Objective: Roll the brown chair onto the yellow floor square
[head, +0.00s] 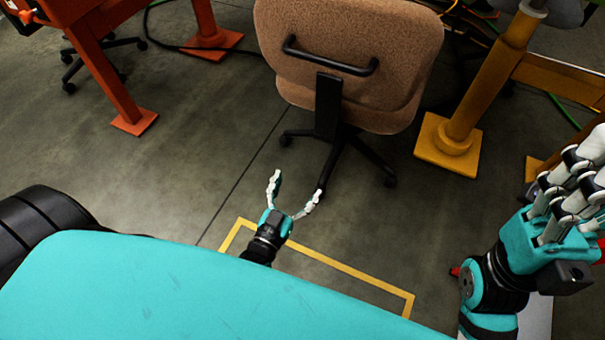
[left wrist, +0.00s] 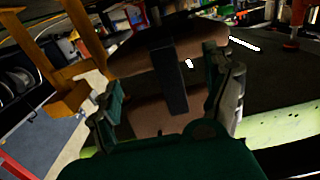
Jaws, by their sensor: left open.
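The brown chair (head: 350,85) stands at the top middle of the head view, its back toward me, with a black handle (head: 330,58) across the backrest. Its black wheeled base shows below. The yellow floor square (head: 330,262) is an outline on the floor between me and the chair, partly hidden by my teal body. My left gripper (head: 295,190) is open and empty, above the square's far side. In the left wrist view the chair's brown back (left wrist: 165,115) and black post show beyond its spread fingers. My right gripper (head: 570,170) is at the right edge, its fingers overlapping.
An orange stand (head: 105,70) is at the upper left, with another orange foot (head: 212,42) behind. A yellow stand (head: 450,140) is close to the chair's right side. Cables lie on the floor at the back.

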